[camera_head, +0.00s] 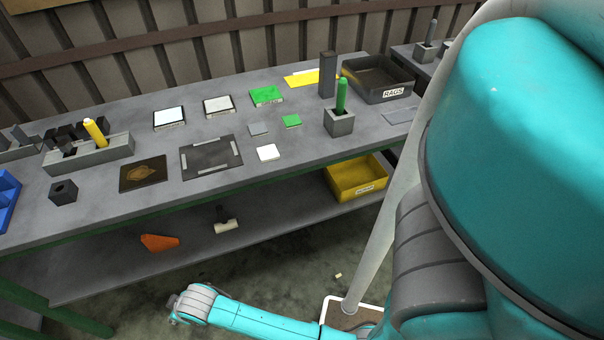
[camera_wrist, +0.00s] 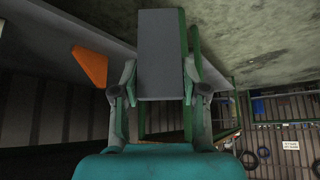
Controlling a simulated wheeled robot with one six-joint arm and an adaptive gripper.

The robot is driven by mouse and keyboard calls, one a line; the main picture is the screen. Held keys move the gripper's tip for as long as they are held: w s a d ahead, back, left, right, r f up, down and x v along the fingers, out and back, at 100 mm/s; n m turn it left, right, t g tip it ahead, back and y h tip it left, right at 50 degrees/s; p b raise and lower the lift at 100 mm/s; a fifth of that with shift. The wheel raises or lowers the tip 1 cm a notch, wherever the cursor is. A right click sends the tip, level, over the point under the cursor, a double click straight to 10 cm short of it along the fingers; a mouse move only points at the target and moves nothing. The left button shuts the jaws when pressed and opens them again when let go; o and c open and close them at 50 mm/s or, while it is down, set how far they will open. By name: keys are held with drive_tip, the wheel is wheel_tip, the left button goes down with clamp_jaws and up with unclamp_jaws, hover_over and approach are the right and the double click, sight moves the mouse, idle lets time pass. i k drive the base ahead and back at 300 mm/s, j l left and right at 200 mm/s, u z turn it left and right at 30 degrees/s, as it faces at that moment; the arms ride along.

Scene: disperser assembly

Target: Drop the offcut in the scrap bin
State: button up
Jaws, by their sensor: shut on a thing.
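In the wrist view, my gripper (camera_wrist: 160,92) is shut on a long grey block with flat faces, seemingly the offcut (camera_wrist: 160,55). A finger is on each side, and the block sticks out past the fingertips. In the head view my arm reaches low in front of the bench; I cannot make out the jaws or the block there. A yellow bin (camera_head: 345,188) stands on the lower shelf at the right, its label too small to read; it may be the scrap bin. A dark bin labelled RAGS (camera_head: 365,92) stands on the bench top.
The bench top (camera_head: 225,185) holds plates, several small tiles and holders. On the lower shelf (camera_head: 110,268) lie an orange piece (camera_head: 160,242), also in the wrist view (camera_wrist: 90,67), and a pale-headed tool (camera_head: 227,226). A small pale bit (camera_head: 338,275) lies on the floor.

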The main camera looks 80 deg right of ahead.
sight(354, 181)
drive_tip(key=j+z, duration=0.4)
drive_tip(key=j, duration=0.55)
drive_tip(key=z, duration=1.9)
drive_tip(key=i+l+u, duration=0.2)
drive_tip(key=l, duration=0.2)
drive_tip(key=l+u, duration=0.2)
drive_tip(key=l, duration=0.25)
